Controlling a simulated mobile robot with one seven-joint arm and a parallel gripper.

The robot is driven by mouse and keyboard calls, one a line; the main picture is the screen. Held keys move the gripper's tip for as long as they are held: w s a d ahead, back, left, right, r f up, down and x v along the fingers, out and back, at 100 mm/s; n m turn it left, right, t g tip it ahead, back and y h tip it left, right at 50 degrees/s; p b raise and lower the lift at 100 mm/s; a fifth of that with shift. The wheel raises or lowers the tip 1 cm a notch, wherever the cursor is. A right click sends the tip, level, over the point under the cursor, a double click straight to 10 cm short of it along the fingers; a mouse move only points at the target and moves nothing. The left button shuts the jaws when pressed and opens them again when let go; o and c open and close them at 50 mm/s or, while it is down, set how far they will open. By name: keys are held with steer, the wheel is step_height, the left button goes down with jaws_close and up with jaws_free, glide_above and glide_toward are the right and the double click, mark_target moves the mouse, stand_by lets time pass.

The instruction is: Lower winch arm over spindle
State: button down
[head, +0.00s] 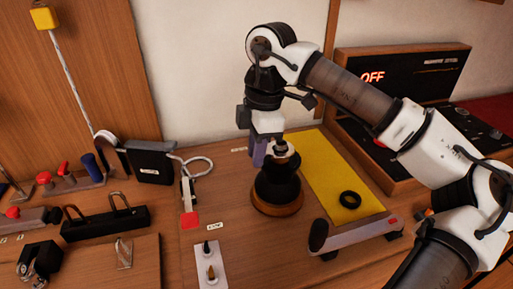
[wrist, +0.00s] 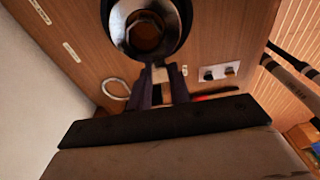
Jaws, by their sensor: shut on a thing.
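A black, stepped round body (head: 277,185) on a wooden foot stands on the bench; it may be the spindle. In the wrist view a black round rim with a metal cup and brown inside (wrist: 147,32) is just beyond my fingertips. My gripper (head: 268,150) points down at the top of the black body. In the wrist view my gripper (wrist: 160,88) is shut on a small pale piece (wrist: 160,74) beside the rim. I cannot tell whether that piece belongs to the winch arm. A grey bar with a black knob (head: 318,235) lies at the front right; its role is unclear.
A yellow mat (head: 330,165) with a black ring (head: 349,199) lies right of the black body. A console showing OFF (head: 385,80) stands behind right. A red-ended lever (head: 190,217), a dark box (head: 150,162) and a white plate with two pegs (head: 210,270) are to the left.

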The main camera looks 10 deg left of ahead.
steer(key=shift+f+b, duration=0.85)
steer(key=shift+f, duration=0.25)
steer(key=c, duration=0.9)
jaws_free()
steer(key=shift+r, duration=0.1)
steer(key=shift+r+p, duration=1.55)
steer(key=shift+r, duration=0.9)
